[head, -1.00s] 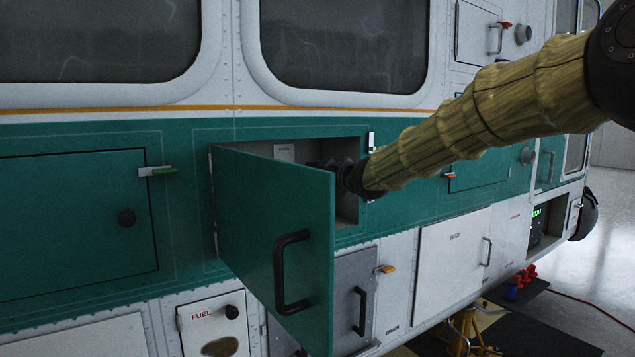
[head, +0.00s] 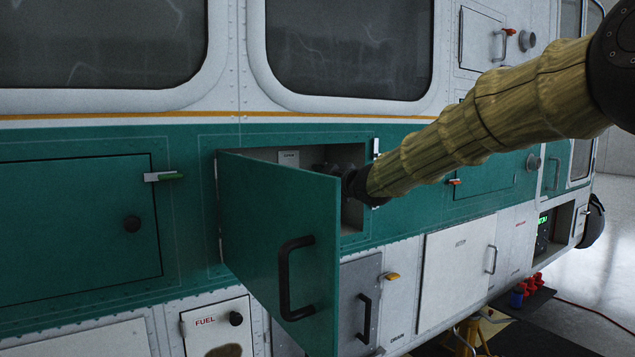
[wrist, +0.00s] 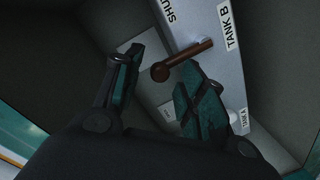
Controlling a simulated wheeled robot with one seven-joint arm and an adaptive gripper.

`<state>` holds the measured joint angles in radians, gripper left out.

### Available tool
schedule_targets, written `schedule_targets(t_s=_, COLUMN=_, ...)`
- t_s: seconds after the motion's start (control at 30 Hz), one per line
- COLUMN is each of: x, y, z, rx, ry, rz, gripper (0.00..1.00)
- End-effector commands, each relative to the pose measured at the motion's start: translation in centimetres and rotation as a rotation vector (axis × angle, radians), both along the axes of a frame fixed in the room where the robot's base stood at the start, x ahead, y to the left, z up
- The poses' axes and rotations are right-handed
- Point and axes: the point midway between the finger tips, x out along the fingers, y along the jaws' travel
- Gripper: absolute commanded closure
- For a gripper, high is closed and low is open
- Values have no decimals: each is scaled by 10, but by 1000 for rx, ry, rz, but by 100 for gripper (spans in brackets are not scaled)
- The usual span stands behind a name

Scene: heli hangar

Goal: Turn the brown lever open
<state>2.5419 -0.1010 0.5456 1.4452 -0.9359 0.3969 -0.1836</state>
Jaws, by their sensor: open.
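The brown lever (wrist: 185,59) shows in the wrist view on a pale panel, beside a "TANK B" label. Its rounded end (wrist: 160,72) lies in line with the gap between my fingertips. My gripper (wrist: 160,64) is open and empty, with one dark finger to the left of the lever's end and one to the lower right. I cannot tell whether either finger touches it. In the head view my gripper (head: 331,171) reaches into an open compartment (head: 352,213) in the green side. The lever is hidden there.
The compartment's green door (head: 277,225) stands swung outward at the left of my arm. The compartment's walls closely surround my gripper.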

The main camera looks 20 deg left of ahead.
Motion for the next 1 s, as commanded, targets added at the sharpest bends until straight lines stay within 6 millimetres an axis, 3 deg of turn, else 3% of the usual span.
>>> schedule_targets(t_s=0.27, x=-13, y=-15, z=3, rx=0, ry=0, rz=0, gripper=59)
schedule_targets(t_s=0.7, x=-63, y=-73, z=12, rx=1, ry=0, rz=1, gripper=59)
schedule_targets(t_s=1.0, x=-77, y=-90, z=14, rx=0, ry=0, rz=0, gripper=59)
